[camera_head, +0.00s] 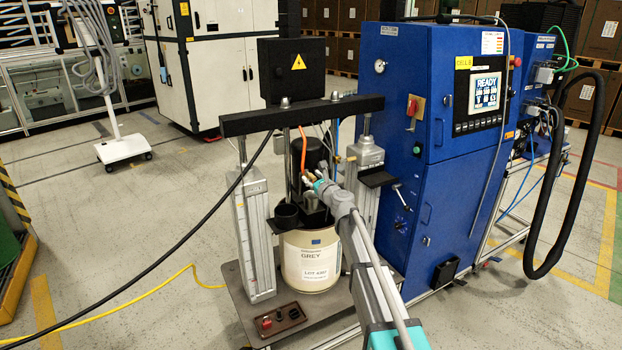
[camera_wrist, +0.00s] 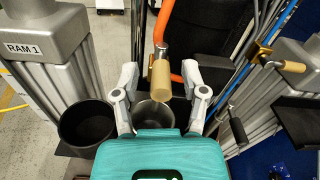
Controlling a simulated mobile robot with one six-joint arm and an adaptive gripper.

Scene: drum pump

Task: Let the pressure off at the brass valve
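My gripper (camera_wrist: 160,76) is open, with its two grey fingers spread apart. A tan cylindrical grip (camera_wrist: 160,82) on a bent metal rod shows between the fingers, with clear space on both sides.
A black cup (camera_wrist: 87,125) stands left of my gripper, beside the grey RAM 1 column (camera_wrist: 50,55). A metal cup (camera_wrist: 154,116) is below the fingers. A blue cabinet (camera_head: 425,190) stands right of the pump. A black cable (camera_head: 180,245) crosses the left side.

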